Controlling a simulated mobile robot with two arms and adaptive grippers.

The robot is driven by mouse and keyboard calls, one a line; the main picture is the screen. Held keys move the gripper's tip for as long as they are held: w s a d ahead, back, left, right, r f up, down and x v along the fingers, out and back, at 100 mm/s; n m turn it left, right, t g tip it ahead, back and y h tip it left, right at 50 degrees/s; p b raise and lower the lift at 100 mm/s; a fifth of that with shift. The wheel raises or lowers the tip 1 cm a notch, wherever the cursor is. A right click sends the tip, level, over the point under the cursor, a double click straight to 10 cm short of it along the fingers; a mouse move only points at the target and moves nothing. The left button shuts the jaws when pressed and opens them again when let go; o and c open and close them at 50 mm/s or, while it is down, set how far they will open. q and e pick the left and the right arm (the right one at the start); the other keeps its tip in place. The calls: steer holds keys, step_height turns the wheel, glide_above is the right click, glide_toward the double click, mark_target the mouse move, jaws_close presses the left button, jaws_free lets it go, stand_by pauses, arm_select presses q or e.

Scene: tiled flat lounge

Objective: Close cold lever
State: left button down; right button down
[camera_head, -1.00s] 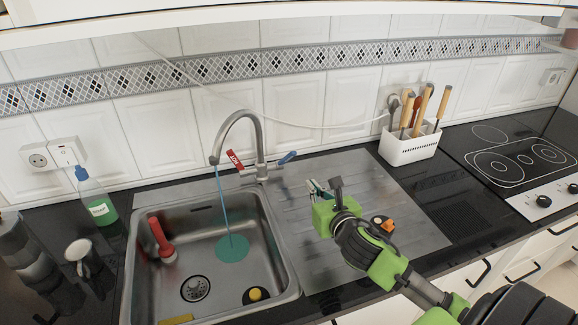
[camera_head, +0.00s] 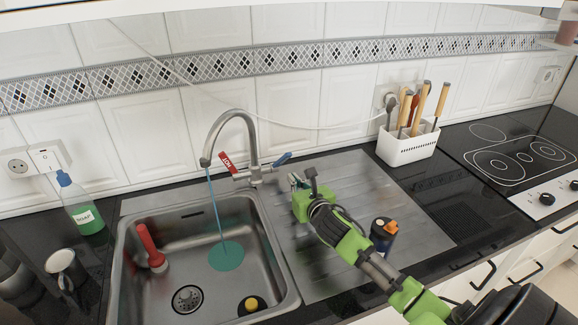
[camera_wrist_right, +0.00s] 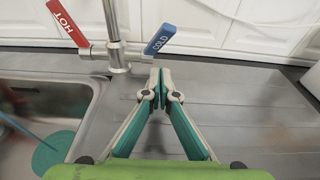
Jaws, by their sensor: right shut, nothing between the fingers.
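The cold lever (camera_head: 281,160) is blue and sticks out on the right of the faucet, tilted up to the right. In the right wrist view the cold lever (camera_wrist_right: 160,39) reads COLD and stands just beyond the fingertips. The red hot lever (camera_head: 228,163) is on the left of the faucet (camera_head: 252,150). Blue water (camera_head: 215,206) runs from the spout into the sink. My right gripper (camera_head: 294,181) is shut and empty over the drainboard, just in front of the cold lever and apart from it; its fingertips (camera_wrist_right: 153,82) meet in the wrist view. My left gripper is not in view.
The sink (camera_head: 190,292) holds a red-handled brush (camera_head: 151,246) and a yellow-topped item (camera_head: 250,304). A dark bottle with an orange cap (camera_head: 384,233) stands by my right arm. A white utensil holder (camera_head: 408,146) is at the back right. The drainboard (camera_head: 350,172) is mostly clear.

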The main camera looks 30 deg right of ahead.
mark_target(284, 156)
steer(key=shift+w+d+r+p, duration=0.2)
steer(key=shift+w+r, duration=0.15)
steer(key=shift+w, duration=0.35)
steer(key=shift+w+d+r+p, duration=0.1)
steer(key=shift+w+r+p, duration=0.2)
steer(key=shift+w, duration=0.45)
steer(key=shift+w+d+r+p, duration=0.15)
steer(key=shift+w+r, duration=0.2)
steer(key=shift+w, duration=0.35)
steer(key=shift+r+p, duration=0.3)
steer(key=shift+p, duration=0.35)
steer(key=shift+w+d+r+g+y+p, duration=0.15)
steer(key=shift+g+p, duration=0.1)
steer(key=shift+p, duration=0.35)
steer(key=shift+w+a+g+y+p, duration=0.15)
steer(key=shift+g+p, duration=0.1)
steer(key=shift+p, duration=0.3)
steer(key=shift+d+r+p, duration=0.2)
steer(key=shift+r+p, duration=0.1)
steer(key=shift+p, duration=0.35)
steer(key=shift+w+r+p, duration=0.3)
steer(key=shift+p, duration=0.85)
steer(key=shift+w+d+r+p, duration=0.2)
steer(key=shift+w+r+p, duration=0.3)
steer(key=shift+w+p, duration=0.25)
steer(key=shift+w+d+r+p, duration=0.15)
steer(key=shift+w+r+p, duration=0.1)
steer(key=shift+w+p, duration=0.45)
steer(key=shift+w+r, duration=0.1)
